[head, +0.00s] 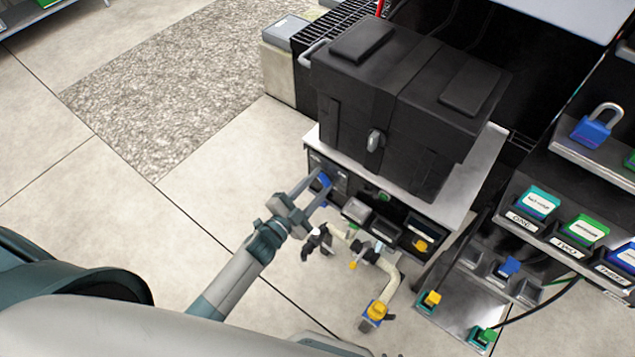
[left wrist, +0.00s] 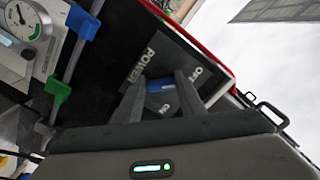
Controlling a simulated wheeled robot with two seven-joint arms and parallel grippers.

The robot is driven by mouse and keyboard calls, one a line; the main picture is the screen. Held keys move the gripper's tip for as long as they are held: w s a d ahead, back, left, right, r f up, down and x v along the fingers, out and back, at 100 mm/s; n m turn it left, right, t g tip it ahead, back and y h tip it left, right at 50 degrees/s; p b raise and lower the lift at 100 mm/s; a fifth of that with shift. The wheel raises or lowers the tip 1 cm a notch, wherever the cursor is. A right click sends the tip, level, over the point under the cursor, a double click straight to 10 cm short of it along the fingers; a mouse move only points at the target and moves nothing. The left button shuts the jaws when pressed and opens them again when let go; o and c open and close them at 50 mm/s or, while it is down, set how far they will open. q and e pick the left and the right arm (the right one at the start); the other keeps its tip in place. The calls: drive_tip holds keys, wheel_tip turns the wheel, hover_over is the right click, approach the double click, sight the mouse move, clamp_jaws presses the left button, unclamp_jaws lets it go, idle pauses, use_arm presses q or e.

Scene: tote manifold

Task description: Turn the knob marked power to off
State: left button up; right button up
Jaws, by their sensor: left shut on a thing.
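The blue power knob (head: 323,181) is on the dark front panel below the black case. In the left wrist view the knob (left wrist: 158,86) sits between my fingers, beside a dark plate (left wrist: 170,55) marked POWER, OFF and ON. My left gripper (head: 317,187) reaches the panel from the lower left, and its two fingers (left wrist: 157,98) are shut on the knob, one on either side. The fingers hide part of the knob, so which mark it points to is hard to tell. My right gripper is in neither view.
A black case (head: 400,100) stands on the metal bench top (head: 470,185) above the panel. Pale piping with a yellow-topped fitting (head: 376,311) stands right of my gripper. Racks with a blue padlock (head: 594,130) are at right. The tiled floor at left is clear.

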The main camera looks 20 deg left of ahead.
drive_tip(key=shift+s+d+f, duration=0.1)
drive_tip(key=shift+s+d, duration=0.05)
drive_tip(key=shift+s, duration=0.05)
use_arm(q)
drive_tip(key=o, duration=1)
drive_tip(key=shift+o, duration=0.2)
drive_tip(key=b+v, duration=0.2)
drive_tip(key=v, duration=1.5)
drive_tip(key=shift+s+b, duration=0.25)
drive_tip(key=shift+b, duration=0.1)
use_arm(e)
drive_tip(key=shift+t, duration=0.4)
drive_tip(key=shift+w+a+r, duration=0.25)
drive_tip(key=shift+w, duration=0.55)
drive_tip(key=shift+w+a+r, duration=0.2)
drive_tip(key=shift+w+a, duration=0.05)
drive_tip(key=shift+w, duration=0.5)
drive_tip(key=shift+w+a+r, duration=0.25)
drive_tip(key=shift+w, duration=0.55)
